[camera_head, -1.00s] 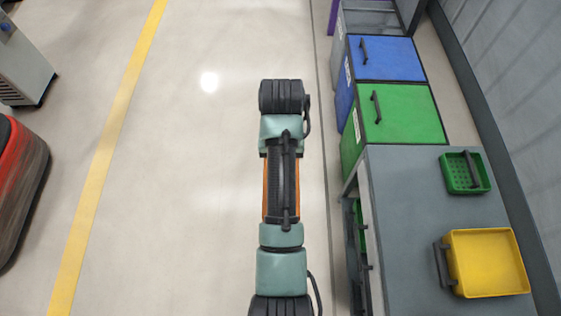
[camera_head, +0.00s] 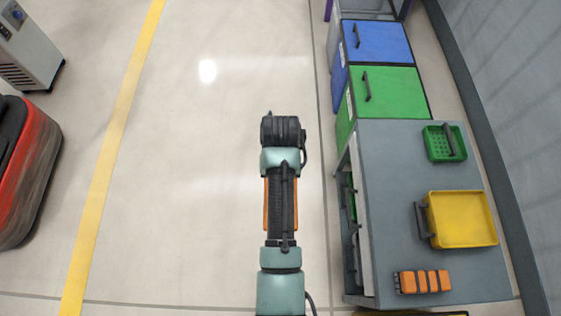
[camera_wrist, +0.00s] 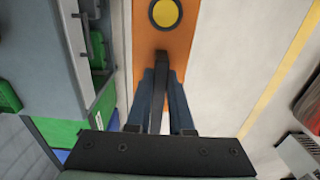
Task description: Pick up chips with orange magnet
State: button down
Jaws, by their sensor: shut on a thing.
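An orange block with a round yellow disc, seemingly the magnet (camera_wrist: 141,22), fills the upper middle of the wrist view. A black bar handle runs from it toward me. My gripper (camera_wrist: 160,80) is shut on this handle, with one blue-grey finger on each side. In the head view my arm reaches forward over the floor, left of the grey table; orange edges show on both sides of it, and the gripper itself is hidden there. I cannot make out any chips.
The grey table (camera_head: 390,190) at the right bears a yellow tray (camera_head: 462,218), a green perforated basket (camera_head: 440,145) and a row of orange blocks (camera_head: 424,281). Green (camera_head: 398,92) and blue (camera_head: 378,42) lidded bins stand behind it. A red machine (camera_head: 32,170) is at left. Floor between is clear.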

jog(key=s+p, duration=0.3)
jog(key=p, duration=0.1)
jog(key=s+r+p, duration=0.1)
jog(key=s+p, duration=0.2)
jog(key=p, duration=0.1)
jog(key=shift+s+r, duration=0.15)
jog(key=shift+s, duration=0.15)
jog(key=shift+s+p, duration=0.6)
jog(key=shift+p, duration=0.1)
jog(key=shift+w+f, duration=0.15)
jog(key=shift+f, duration=0.05)
